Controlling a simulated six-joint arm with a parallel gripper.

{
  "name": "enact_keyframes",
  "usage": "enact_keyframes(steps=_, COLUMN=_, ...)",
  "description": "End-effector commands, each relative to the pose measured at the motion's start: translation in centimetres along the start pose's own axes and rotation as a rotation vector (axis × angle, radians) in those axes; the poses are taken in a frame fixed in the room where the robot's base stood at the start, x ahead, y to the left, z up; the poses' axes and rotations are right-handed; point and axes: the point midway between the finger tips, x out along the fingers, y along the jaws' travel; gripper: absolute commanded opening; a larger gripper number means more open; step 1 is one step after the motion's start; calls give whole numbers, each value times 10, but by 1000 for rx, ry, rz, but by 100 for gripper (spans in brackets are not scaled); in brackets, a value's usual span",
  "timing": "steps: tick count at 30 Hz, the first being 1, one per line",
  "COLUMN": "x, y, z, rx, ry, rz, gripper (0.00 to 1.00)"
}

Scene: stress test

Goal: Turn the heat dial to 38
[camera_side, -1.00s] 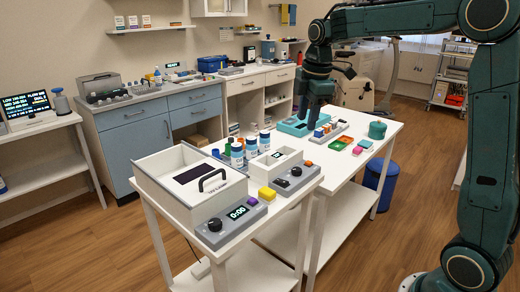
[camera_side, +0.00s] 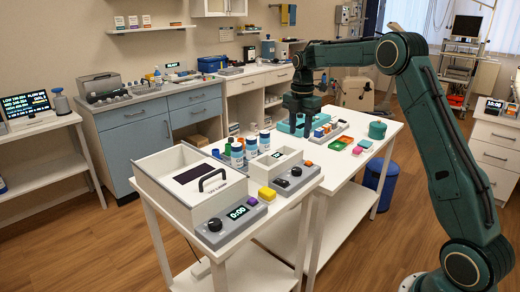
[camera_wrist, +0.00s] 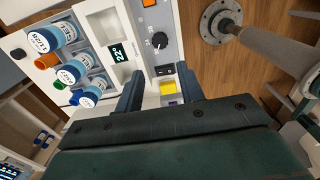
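The heat dial (camera_side: 296,171) is a black round knob on the grey front panel of a small white heating unit (camera_side: 262,172). In the wrist view the dial (camera_wrist: 160,40) shows tick marks around it, and the unit's display (camera_wrist: 117,53) reads 22. A black rocker switch (camera_wrist: 165,70) and an orange button (camera_wrist: 150,3) are on the same panel. My gripper (camera_side: 303,122) is above and behind the unit in the side view, apart from the dial. In the wrist view its fingers (camera_wrist: 160,80) are spread with nothing held; the dial lies beyond the tips.
Blue-capped bottles (camera_side: 243,152) stand beside the unit. A white lidded box (camera_side: 185,180) with a 0:00 display and another black knob (camera_side: 214,224) stands left.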

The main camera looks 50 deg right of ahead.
Motion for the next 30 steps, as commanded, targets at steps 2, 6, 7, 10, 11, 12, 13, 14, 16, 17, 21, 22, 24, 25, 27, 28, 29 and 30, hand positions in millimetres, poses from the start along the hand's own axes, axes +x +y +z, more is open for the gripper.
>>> enact_keyframes(steps=2, x=2, y=0, z=0, rx=0, ry=0, rz=-1, gripper=38)
enact_keyframes(steps=6, x=10, y=0, z=0, rx=1, ry=1, rz=-3, gripper=38)
enact_keyframes(steps=7, x=13, y=0, z=0, rx=1, ry=1, rz=-2, gripper=38)
enact_keyframes(steps=10, x=23, y=-1, z=-1, rx=1, ry=2, rz=-4, gripper=38)
enact_keyframes(steps=11, x=27, y=-1, z=-1, rx=1, ry=2, rz=-3, gripper=38)
enact_keyframes(steps=12, x=32, y=-1, z=-1, rx=1, ry=2, rz=-3, gripper=38)
enact_keyframes(steps=13, x=36, y=-1, z=-1, rx=1, ry=2, rz=-3, gripper=38)
enact_keyframes(steps=14, x=40, y=-1, z=-1, rx=1, ry=2, rz=-3, gripper=38)
enact_keyframes(steps=16, x=51, y=-1, z=-1, rx=1, ry=2, rz=-3, gripper=38)
enact_keyframes(steps=17, x=56, y=-1, z=-1, rx=2, ry=2, rz=-4, gripper=38)
enact_keyframes(steps=21, x=77, y=-1, z=-1, rx=2, ry=2, rz=-3, gripper=38)
enact_keyframes(steps=22, x=82, y=-1, z=-1, rx=2, ry=3, rz=-4, gripper=38)
enact_keyframes(steps=24, x=93, y=-1, z=-1, rx=2, ry=2, rz=-3, gripper=38)
enact_keyframes(steps=25, x=97, y=-1, z=-1, rx=2, ry=3, rz=-3, gripper=38)
enact_keyframes(steps=27, x=107, y=-1, z=-1, rx=2, ry=3, rz=-3, gripper=38)
enact_keyframes(steps=28, x=111, y=-1, z=-1, rx=2, ry=3, rz=-3, gripper=38)
enact_keyframes(steps=29, x=114, y=-1, z=-1, rx=2, ry=3, rz=-2, gripper=38)
enact_keyframes(steps=30, x=119, y=0, z=-1, rx=2, ry=2, rz=-1, gripper=38)
